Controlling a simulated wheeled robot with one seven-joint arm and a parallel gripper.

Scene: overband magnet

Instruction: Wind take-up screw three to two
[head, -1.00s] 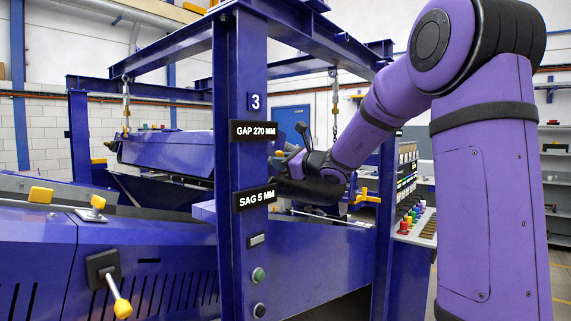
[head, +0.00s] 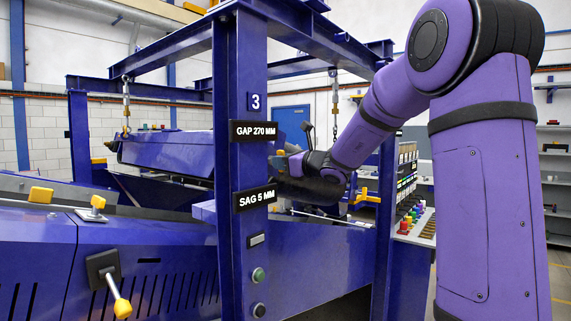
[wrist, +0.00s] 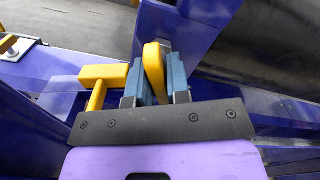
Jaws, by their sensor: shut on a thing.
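In the wrist view, my gripper (wrist: 154,72) has its two blue-grey fingers shut on a yellow lever-like handle (wrist: 152,56), which stands up between them. A yellow L-shaped piece (wrist: 104,78) sits just left of the fingers; I cannot tell whether it joins the handle. The post bears a plate marked 3 (head: 256,101). I cannot read any screw position from these views.
Signs on the post read GAP 270 MM (head: 254,131) and SAG 5 MM (head: 255,200). A hung blue magnet unit (head: 165,150) is behind it. A control panel with coloured knobs (head: 412,220) stands right. A yellow-tipped lever (head: 121,305) sticks out at left.

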